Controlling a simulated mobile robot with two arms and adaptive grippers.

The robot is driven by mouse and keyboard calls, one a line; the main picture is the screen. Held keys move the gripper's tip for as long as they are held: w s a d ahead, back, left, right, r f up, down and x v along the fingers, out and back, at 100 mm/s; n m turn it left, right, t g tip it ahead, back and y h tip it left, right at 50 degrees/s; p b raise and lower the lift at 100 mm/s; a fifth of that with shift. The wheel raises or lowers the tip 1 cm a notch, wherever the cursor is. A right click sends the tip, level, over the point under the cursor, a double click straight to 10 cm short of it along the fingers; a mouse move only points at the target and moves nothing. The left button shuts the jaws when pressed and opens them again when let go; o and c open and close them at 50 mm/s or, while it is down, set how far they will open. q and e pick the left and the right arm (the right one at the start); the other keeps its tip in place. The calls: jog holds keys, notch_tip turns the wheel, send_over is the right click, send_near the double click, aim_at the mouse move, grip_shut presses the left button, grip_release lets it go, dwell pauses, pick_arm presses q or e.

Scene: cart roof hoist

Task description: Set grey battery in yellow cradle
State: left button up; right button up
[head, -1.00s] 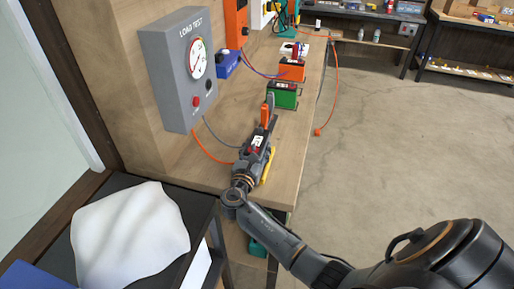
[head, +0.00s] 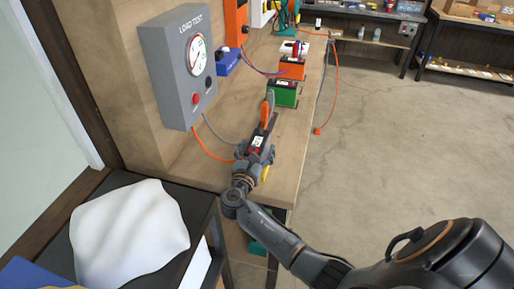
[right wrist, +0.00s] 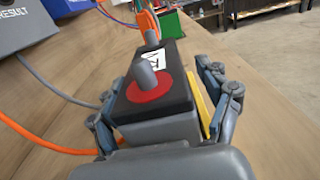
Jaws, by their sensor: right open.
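The grey battery (right wrist: 160,120) has a black top with a red disc and a grey post; it stands on the bench in the right wrist view. My right gripper (right wrist: 165,95) is open, one finger on each side of the battery, with a gap visible on the right. In the head view the right gripper (head: 257,150) largely covers the battery. A yellow strip (right wrist: 203,108), seemingly the cradle's edge, shows along the battery's right side; a bit of it (head: 265,173) shows in the head view. I cannot tell whether the battery is seated. My left gripper is out of view.
An orange clamp (head: 265,113) is at the battery's far end. A green battery (head: 284,94) and an orange one (head: 291,68) stand farther back. The grey load tester (head: 180,70) with cables stands left. A white cloth (head: 130,232) lies near left. Open floor is right.

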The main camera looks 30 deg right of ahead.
jog(key=v, duration=1.2)
dwell(0.3)
